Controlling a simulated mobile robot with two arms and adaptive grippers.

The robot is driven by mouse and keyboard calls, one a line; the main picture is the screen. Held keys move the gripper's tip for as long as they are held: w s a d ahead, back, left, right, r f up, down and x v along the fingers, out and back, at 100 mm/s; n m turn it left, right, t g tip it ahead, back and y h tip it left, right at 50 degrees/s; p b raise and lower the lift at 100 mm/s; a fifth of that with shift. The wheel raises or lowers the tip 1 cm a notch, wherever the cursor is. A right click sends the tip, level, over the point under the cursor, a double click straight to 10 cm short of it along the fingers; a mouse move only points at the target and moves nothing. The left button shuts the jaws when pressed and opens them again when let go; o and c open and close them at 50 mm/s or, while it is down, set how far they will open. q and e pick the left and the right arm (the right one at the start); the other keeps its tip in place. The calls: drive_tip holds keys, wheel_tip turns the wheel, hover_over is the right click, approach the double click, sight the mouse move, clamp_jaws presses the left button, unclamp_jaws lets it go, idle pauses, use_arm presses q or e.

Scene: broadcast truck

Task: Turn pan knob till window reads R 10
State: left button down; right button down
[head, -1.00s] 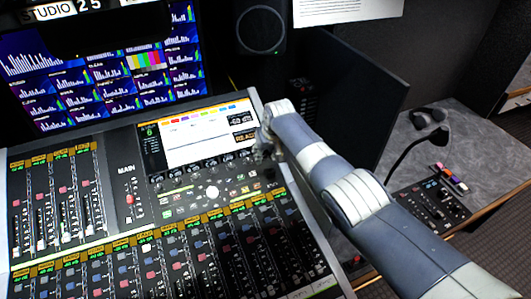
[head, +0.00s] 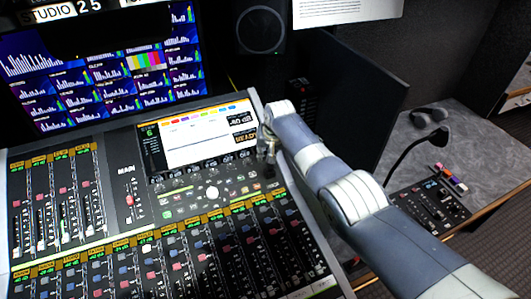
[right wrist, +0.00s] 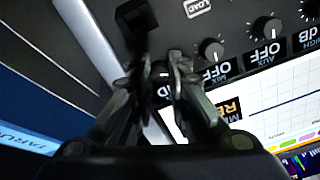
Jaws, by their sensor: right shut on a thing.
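My right gripper (head: 268,150) is at the right end of the knob row below the mixer's screen (head: 195,135). In the right wrist view its two fingers (right wrist: 165,70) are closed around a small dark knob (right wrist: 162,69), mostly hidden between them. No pan label is readable there, and a small readout behind the fingertips is mostly covered. In the head view the screen's right side has small readouts (head: 243,122); the upper looks like -40 dB, the one below like READ. I cannot make out any reading of R 10. My left gripper is not in view.
Other knobs (right wrist: 211,49) stand in a row beside the held one, two with windows reading OFF. A black block-like part (right wrist: 136,18) is close to the fingers. Faders (head: 170,265) fill the lower console. A dark monitor panel (head: 365,100) stands behind my arm.

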drive_tip(key=m, duration=0.3)
drive_tip(key=shift+m, duration=2.3)
drive_tip(key=shift+d, duration=0.1)
drive_tip(key=c, duration=1.5)
unclamp_jaws()
drive_tip(key=shift+c, duration=0.2)
drive_tip(key=shift+r, duration=0.15)
drive_tip(key=v, duration=1.1)
drive_tip(key=shift+s+r, duration=0.3)
